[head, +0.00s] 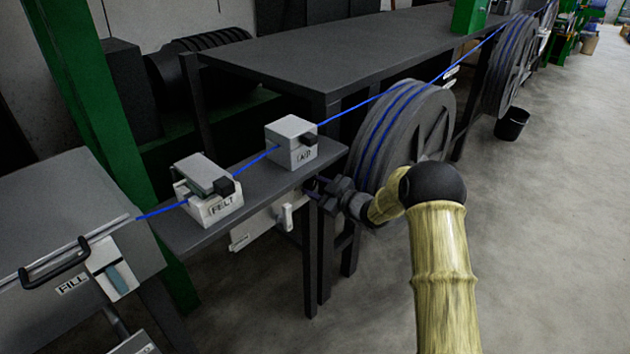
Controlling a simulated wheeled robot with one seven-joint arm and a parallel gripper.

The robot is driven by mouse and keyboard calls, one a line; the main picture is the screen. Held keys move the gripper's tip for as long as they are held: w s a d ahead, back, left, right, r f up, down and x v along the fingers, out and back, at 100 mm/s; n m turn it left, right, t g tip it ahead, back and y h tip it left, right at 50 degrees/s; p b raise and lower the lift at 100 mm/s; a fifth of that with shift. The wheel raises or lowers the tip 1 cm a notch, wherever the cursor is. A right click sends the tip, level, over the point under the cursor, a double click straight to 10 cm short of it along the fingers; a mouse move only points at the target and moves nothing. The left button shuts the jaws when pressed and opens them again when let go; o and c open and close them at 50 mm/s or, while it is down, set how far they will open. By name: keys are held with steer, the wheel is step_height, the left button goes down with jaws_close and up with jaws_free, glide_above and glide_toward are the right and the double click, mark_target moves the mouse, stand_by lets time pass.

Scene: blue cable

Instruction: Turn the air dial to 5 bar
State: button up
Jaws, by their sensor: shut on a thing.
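My gripper (315,188) is at the right end of the small bench, just below its top and below the AIR box. It is shut on a small part there, which fits the air dial, but my fingers hide it. I cannot read any scale or pointer. The blue cable (258,158) runs through this box.
A FELT box (205,197) stands left of the AIR box on the small bench (250,208). A white panel with a lever (287,217) hangs below. A large cable reel (425,125) stands close behind my wrist. The floor at right is clear.

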steer(key=m+p, duration=0.2)
steer(key=m, duration=0.1)
steer(key=shift+d+f, duration=0.1)
steer(key=shift+f, duration=0.05)
steer(key=shift+f+m+p, duration=0.1)
steer(key=shift+m+p, duration=0.25)
steer(key=shift+m, duration=0.45)
steer(key=shift+f, duration=0.1)
steer(key=o, duration=1)
steer(key=shift+r, duration=0.2)
steer(key=shift+s+d, duration=0.1)
steer(key=v, duration=1.7)
steer(key=shift+d+f+b, duration=0.15)
steer(key=shift+d+b, duration=0.05)
steer(key=shift+b, duration=0.15)
